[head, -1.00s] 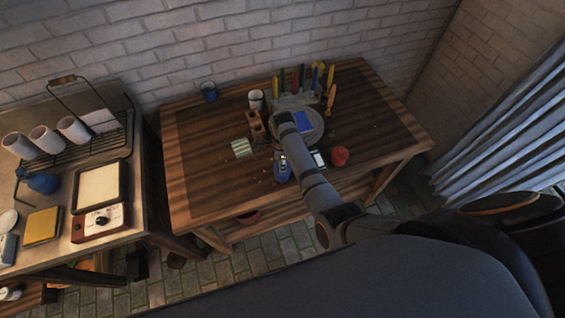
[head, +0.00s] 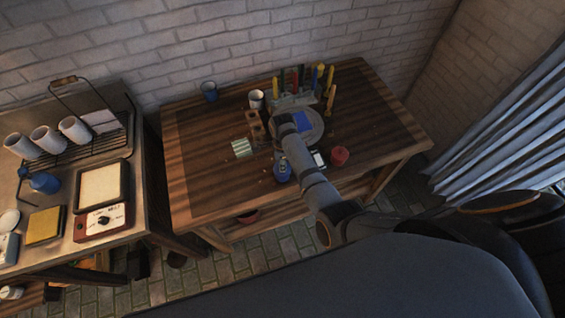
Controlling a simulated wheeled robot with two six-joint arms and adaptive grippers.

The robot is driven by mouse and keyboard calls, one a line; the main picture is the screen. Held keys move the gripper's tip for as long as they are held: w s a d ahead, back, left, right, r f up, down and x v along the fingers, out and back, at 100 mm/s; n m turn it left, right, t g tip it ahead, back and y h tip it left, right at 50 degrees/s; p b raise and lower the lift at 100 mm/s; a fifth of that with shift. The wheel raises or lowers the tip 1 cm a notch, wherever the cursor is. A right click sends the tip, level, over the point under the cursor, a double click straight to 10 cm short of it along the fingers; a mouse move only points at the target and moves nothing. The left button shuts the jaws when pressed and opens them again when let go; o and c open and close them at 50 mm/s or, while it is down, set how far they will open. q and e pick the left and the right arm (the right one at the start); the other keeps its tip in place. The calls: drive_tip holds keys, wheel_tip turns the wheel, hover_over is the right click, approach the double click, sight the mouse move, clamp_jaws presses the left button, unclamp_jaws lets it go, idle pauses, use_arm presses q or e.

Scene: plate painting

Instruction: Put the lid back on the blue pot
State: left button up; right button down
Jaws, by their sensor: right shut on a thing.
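The blue pot (head: 282,172) stands on the wooden table, near the middle of its front half and just left of my right arm. My right gripper (head: 277,150) is just behind the pot, partly hidden by its own arm. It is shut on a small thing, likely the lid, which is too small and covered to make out. I cannot tell whether that thing touches the pot. My left gripper is not in view.
A red pot (head: 340,155) stands right of my arm. A grey round plate (head: 313,134) with a blue patch lies behind the arm. A tool rack (head: 292,99), a white cup (head: 256,99) and a blue cup (head: 209,91) stand at the back. The table's left part is clear.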

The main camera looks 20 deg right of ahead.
drive_tip(key=shift+p, duration=0.3)
idle(0.4)
drive_tip(key=c, duration=1.1)
unclamp_jaws()
drive_tip(key=shift+c, duration=0.2)
drive_tip(key=o, duration=0.5)
drive_tip(key=shift+c, duration=0.2)
